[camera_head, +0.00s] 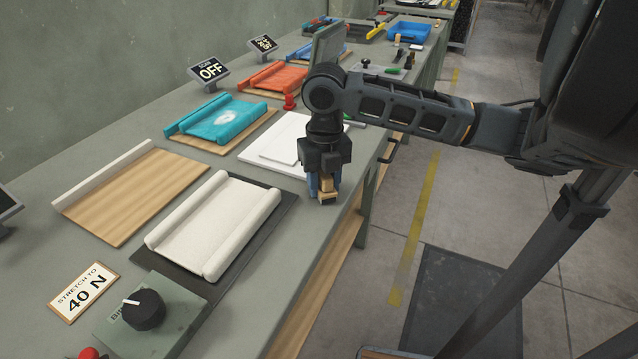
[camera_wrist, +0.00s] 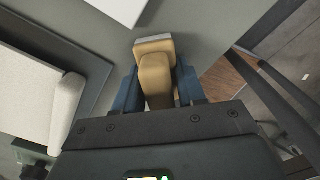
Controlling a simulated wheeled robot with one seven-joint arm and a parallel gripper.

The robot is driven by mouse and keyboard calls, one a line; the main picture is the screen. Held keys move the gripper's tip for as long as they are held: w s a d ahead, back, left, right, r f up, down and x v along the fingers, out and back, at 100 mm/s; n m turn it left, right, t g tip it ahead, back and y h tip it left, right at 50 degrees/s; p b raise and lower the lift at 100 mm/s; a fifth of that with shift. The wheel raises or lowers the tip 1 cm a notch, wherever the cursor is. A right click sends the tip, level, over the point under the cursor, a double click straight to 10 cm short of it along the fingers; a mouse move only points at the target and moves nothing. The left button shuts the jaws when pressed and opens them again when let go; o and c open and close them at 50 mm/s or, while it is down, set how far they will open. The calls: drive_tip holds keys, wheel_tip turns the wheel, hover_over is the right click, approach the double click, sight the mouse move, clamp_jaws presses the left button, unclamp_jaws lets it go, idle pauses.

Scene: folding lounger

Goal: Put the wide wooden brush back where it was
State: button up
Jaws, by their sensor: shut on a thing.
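The wide wooden brush (camera_head: 327,198) is upright between the blue fingers of my gripper (camera_head: 325,186), bristle end down. In the wrist view the brush (camera_wrist: 153,48) shows a tan handle and a wider head with a pale edge, and my gripper (camera_wrist: 157,88) is shut around the handle. The brush is at the front edge of the grey-green bench (camera_head: 240,310), right of the dark board with the white roll. I cannot tell whether its lower end touches the bench top.
A white roll of cloth (camera_head: 215,222) lies on a dark board left of my gripper. White sheets (camera_head: 277,148) lie behind it. The bench edge drops to the floor at right.

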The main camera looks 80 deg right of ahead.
drive_tip(key=shift+f, duration=0.2)
drive_tip(key=o, duration=1)
drive_tip(key=shift+r, duration=0.15)
wheel_tip(320, 180, up, 12)
drive_tip(key=shift+r, duration=0.1)
